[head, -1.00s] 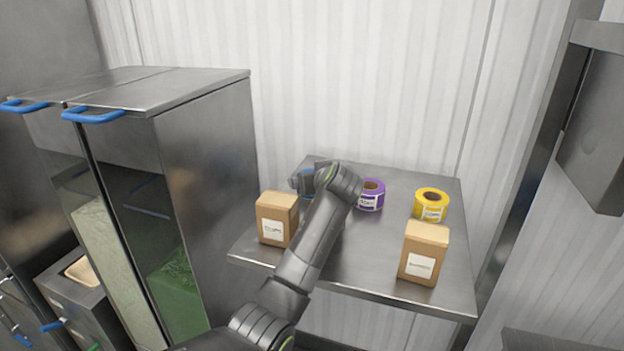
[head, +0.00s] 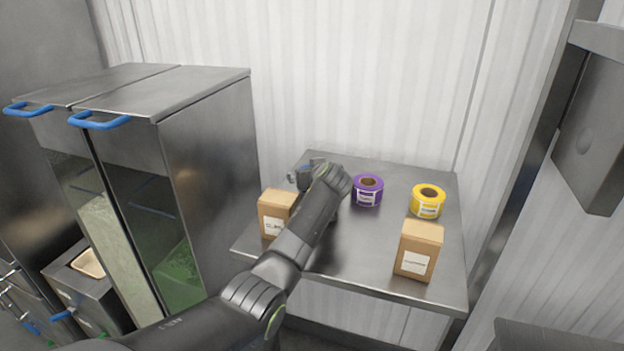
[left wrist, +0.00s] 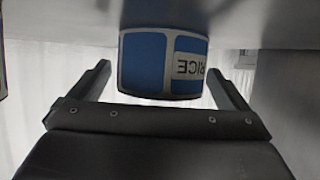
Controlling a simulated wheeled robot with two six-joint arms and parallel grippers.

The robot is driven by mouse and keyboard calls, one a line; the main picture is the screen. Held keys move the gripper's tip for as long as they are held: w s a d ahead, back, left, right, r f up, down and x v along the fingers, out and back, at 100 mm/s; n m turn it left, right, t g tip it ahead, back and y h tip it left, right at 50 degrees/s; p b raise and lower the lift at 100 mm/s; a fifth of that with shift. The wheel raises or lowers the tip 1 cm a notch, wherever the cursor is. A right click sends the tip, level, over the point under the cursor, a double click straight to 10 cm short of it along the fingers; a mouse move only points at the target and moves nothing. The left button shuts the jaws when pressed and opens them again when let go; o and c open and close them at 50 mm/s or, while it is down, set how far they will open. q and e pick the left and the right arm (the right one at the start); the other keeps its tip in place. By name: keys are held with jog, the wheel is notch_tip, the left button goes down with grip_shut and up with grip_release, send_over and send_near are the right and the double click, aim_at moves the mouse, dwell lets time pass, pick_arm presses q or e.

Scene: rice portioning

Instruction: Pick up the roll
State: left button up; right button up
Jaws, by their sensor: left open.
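A blue roll with a white label reading RICE (left wrist: 163,62) shows upside down in the left wrist view, between the two spread fingers and beyond them. My left gripper (left wrist: 159,72) is open and not closed on it. In the head view the left gripper (head: 306,174) is over the back left of the steel table, and my wrist hides the blue roll there. A purple roll (head: 367,190) and a yellow roll (head: 428,201) stand to its right on the table. My right gripper is in neither view.
On the steel table (head: 345,255), one cardboard box (head: 276,213) stands close beside my left wrist and another (head: 419,251) at the front right. Tall steel dispensers (head: 205,150) stand left of the table. A corrugated wall (head: 370,80) is behind.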

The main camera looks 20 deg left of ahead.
pick_arm(q)
jog(key=c, duration=1.1)
jog(key=shift+r, duration=0.1)
